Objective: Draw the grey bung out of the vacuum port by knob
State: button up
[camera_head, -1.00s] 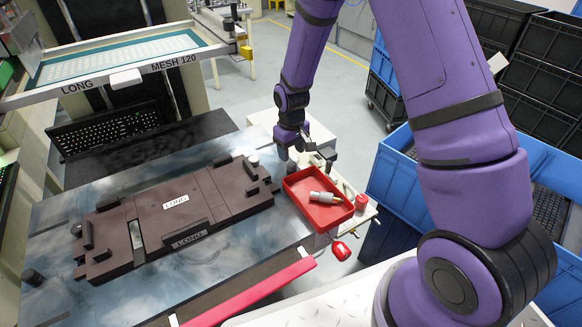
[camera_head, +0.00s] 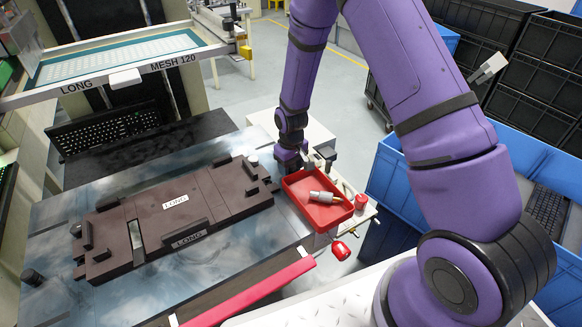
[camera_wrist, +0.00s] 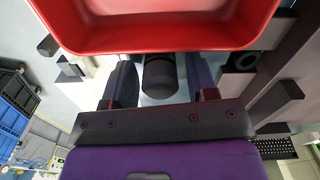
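A dark grey cylindrical knob (camera_wrist: 160,76), which looks like the bung's, stands between the fingers of my gripper (camera_wrist: 161,84) in the wrist view. Gaps show on both sides of the knob, so my gripper is open around it and not pressing on it. The vacuum port under it is hidden. In the head view my gripper (camera_head: 290,168) is low at the left back corner of the red tray, and it hides the bung there.
The red tray (camera_head: 337,222) holds a white and grey cylindrical part (camera_head: 323,197); the tray's wall is close beside my fingers in the wrist view (camera_wrist: 160,45). A brown fixture (camera_head: 225,205) lies left. A blue crate (camera_head: 400,165) stands right.

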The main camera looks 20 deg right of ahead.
grip_shut()
jog(key=c, duration=0.5)
grip_release()
grip_shut()
jog(key=shift+r, duration=0.1)
jog(key=shift+r, duration=1.4)
jog(key=shift+r, duration=0.15)
jog(key=shift+r, duration=1.85)
